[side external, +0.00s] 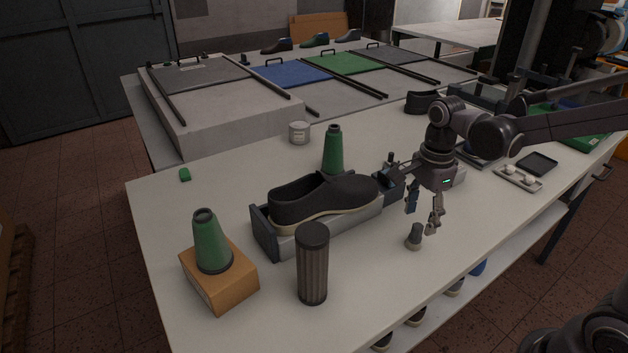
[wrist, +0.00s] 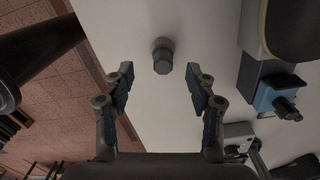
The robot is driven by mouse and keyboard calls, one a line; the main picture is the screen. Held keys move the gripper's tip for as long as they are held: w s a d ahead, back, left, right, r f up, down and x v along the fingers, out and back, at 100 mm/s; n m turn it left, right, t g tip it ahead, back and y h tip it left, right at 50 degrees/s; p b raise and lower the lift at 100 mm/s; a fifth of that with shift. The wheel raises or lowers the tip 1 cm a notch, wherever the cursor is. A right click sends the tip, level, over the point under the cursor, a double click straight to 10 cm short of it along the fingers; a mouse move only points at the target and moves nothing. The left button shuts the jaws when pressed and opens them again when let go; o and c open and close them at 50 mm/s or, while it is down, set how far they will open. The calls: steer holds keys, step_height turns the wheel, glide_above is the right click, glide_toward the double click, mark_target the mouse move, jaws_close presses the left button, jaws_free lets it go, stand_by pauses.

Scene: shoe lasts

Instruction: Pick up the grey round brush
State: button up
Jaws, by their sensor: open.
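The grey round brush (side external: 414,236) is a small, dark grey piece standing upright on the white table, with a wider, paler base. It also shows in the wrist view (wrist: 165,57), at the top middle, beyond and between the two fingertips. My gripper (side external: 422,221) is open and empty, pointing down just above and beside the brush. In the wrist view my gripper (wrist: 160,70) has its blue-padded fingers spread wide. The fingers do not appear to touch the brush.
A dark shoe (side external: 325,198) sits on a grey holder left of my gripper. A ribbed dark cylinder (side external: 312,268) and a green cone (side external: 210,240) on an orange-brown block (side external: 222,290) stand at front left. A white tray (side external: 518,178) lies right. The table's front edge is near the brush.

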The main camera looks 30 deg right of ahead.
mark_target(417, 226)
steer(key=shift+w+f, duration=0.2)
steer(key=shift+f, duration=3.05)
steer(key=c, duration=1.2)
